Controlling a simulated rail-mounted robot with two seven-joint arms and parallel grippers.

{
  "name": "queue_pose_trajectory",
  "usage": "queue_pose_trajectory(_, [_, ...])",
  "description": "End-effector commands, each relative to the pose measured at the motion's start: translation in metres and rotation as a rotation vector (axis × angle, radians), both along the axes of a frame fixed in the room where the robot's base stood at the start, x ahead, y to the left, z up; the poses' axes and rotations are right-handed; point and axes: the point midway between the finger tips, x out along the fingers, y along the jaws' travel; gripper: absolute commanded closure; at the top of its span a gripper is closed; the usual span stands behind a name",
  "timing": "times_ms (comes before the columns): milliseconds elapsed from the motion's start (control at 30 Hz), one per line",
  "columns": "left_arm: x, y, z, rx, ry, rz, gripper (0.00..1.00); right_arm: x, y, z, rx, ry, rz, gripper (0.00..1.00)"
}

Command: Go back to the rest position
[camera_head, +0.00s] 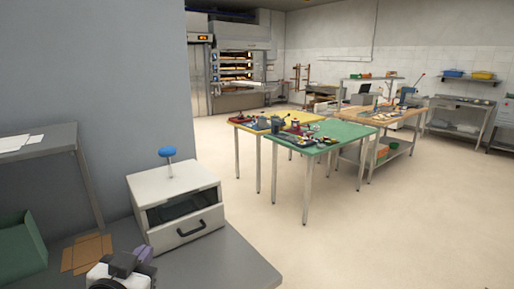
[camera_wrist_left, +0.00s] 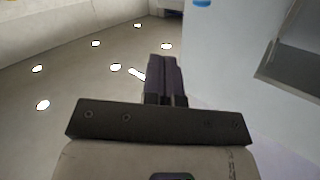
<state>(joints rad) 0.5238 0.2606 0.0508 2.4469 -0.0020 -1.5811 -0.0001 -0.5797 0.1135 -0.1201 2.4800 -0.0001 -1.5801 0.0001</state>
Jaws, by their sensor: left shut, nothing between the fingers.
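My left gripper (camera_head: 146,254) is low in the head view, over the near end of a grey worktop (camera_head: 232,262). It is in front of a white box (camera_head: 180,205) with a drawer handle and a blue knob on top, and looks apart from it. In the left wrist view my left gripper (camera_wrist_left: 167,62) has its dark fingers together, with nothing between them. My right gripper is in neither view.
A cardboard piece (camera_head: 87,254) and a green tray (camera_head: 22,250) lie left of the gripper, below a grey shelf (camera_head: 50,146). A blue-grey wall (camera_head: 115,85) rises behind. Open floor (camera_head: 400,230) lies right, with a green-topped table (camera_head: 340,134) beyond.

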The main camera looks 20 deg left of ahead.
Motion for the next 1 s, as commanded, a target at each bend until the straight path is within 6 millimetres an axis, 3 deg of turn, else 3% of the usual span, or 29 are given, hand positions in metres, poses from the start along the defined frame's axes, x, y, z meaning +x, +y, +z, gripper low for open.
queue_pose_trajectory(33, [-0.004,-0.015,-0.034,0.001,0.078,-0.032,1.00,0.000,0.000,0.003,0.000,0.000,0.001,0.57])
queue_pose_trajectory(267, [-0.046,-0.066,-0.170,-0.028,0.398,-0.146,1.00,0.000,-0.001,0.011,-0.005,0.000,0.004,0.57])
queue_pose_trajectory(400, [-0.092,-0.088,-0.244,-0.064,0.600,-0.187,1.00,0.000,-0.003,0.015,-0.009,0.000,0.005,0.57])
queue_pose_trajectory(500, [-0.131,-0.096,-0.286,-0.094,0.730,-0.199,1.00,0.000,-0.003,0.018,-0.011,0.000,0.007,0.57])
queue_pose_trajectory(600, [-0.167,-0.099,-0.316,-0.117,0.836,-0.196,1.00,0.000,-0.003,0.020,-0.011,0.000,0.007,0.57])
queue_pose_trajectory(800, [-0.227,-0.101,-0.355,-0.146,0.999,-0.187,1.00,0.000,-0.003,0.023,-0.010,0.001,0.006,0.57])
queue_pose_trajectory(967, [-0.274,-0.101,-0.376,-0.157,1.114,-0.180,1.00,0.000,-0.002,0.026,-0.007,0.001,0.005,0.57])
queue_pose_trajectory(1000, [-0.269,-0.101,-0.358,-0.156,1.103,-0.181,1.00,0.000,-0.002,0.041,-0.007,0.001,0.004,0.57])
